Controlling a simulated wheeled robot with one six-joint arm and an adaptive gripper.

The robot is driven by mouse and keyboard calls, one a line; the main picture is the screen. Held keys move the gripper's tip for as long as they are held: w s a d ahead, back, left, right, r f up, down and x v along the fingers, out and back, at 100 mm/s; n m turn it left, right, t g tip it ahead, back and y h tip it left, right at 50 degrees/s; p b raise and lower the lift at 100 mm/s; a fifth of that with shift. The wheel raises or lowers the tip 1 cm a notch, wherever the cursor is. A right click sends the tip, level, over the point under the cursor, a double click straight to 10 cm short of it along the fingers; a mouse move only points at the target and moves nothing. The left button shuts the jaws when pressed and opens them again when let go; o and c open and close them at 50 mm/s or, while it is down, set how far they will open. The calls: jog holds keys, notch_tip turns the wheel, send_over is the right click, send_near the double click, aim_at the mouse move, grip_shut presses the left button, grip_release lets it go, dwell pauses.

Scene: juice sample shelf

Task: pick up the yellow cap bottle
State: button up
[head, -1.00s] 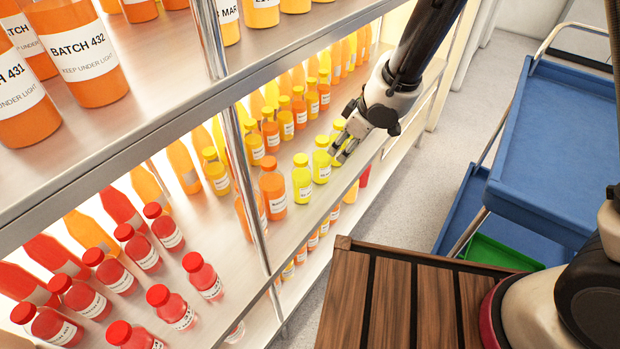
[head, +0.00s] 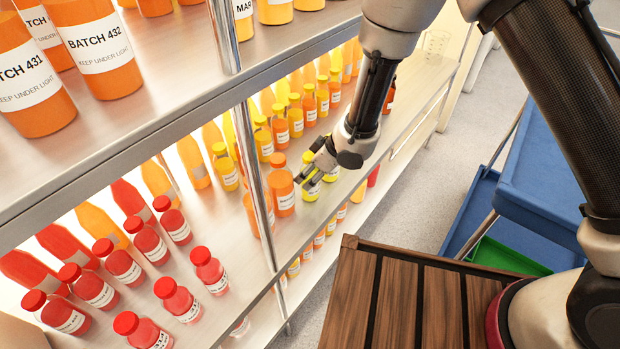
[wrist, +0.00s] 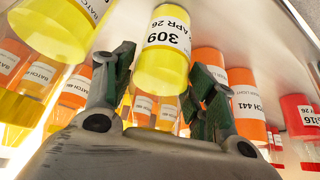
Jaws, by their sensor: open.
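Yellow bottles with yellow caps stand near the front edge of the middle shelf. In the head view my gripper (head: 308,170) is over the front yellow bottles, partly hiding the nearest one (head: 311,192). Another yellow bottle (wrist: 55,25) is at the wrist view's upper left.
Orange bottles (head: 283,195) stand close to the left and behind. Red-capped bottles (head: 208,270) fill the nearer shelf section. A metal post (head: 257,190) and the upper shelf (head: 160,95) bound the space. A blue cart (head: 550,170) stands to the right.

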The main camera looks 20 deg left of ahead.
jog(key=shift+a+f, duration=0.15)
jog(key=shift+f, duration=0.15)
jog(key=c, duration=0.8)
jog(key=shift+r, duration=0.25)
jog(key=shift+c, duration=0.3)
